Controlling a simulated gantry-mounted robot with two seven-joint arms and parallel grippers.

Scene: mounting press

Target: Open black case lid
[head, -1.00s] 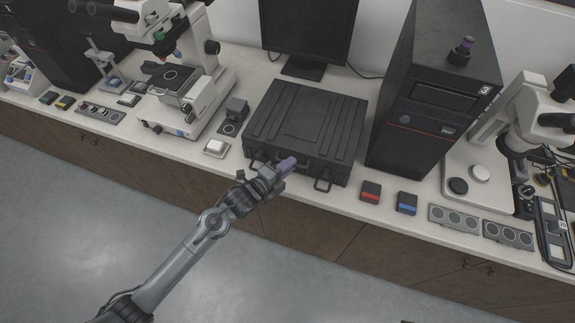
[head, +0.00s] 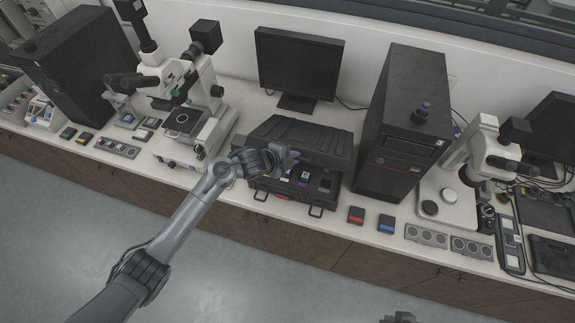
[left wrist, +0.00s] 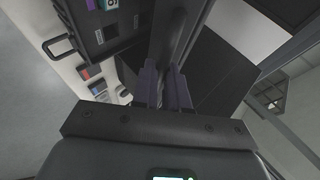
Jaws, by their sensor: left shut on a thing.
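The black case (head: 313,196) stands on the bench with its lid (head: 310,135) raised partway and tilted back. Small coloured items show in the open gap. My left gripper (head: 287,157) is at the lid's front edge, over the left part of the case. In the left wrist view its purple fingers (left wrist: 166,86) are shut on the lid's edge (left wrist: 176,35), and the case's inside (left wrist: 105,22) shows at upper left. A dark piece at the bottom edge of the head view seems to be my right gripper (head: 400,317); its jaws cannot be made out.
A monitor (head: 298,65) stands behind the case. A microscope (head: 185,100) is on the left. Red (head: 356,215) and blue (head: 387,223) marked blocks lie at front right.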

